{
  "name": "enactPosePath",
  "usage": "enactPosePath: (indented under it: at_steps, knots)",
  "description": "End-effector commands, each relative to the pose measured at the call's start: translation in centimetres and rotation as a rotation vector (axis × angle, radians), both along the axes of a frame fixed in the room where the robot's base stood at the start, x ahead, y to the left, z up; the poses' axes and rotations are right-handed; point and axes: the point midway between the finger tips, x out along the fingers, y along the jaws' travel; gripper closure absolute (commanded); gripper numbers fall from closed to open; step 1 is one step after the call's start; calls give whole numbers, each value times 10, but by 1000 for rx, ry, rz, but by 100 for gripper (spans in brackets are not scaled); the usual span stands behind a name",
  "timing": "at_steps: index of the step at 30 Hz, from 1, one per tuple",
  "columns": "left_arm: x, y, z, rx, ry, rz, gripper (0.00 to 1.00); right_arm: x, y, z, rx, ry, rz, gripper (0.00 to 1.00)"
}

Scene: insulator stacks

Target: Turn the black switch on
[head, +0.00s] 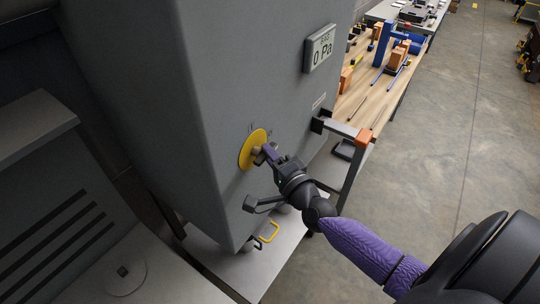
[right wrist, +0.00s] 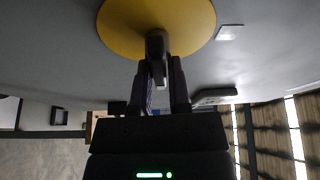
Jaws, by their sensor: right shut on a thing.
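The switch is a round yellow plate (head: 249,154) with a dark handle (head: 259,158), on the face of a grey cabinet (head: 220,70). In the right wrist view the yellow plate (right wrist: 180,22) is at the top, and the dark handle (right wrist: 156,44) stands out from it. My right gripper (head: 270,154) reaches the handle from the right. In the right wrist view its two fingers (right wrist: 160,80) are on either side of the handle and shut on it. The fingers hide part of the handle. My left gripper is not in view.
A display reading 0 Pa (head: 320,48) is higher on the cabinet. A yellow handle (head: 269,233) is below. A wooden workbench (head: 375,95) with several items stands behind; open floor lies to the right.

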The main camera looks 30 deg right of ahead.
Motion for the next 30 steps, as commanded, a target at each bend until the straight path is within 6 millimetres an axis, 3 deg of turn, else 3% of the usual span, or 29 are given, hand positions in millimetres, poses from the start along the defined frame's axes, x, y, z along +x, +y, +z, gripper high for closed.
enactPosePath:
  at_steps: [30]
  knots:
    - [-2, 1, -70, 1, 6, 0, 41, -1, 3, 0, -831, -338, 4, 100]
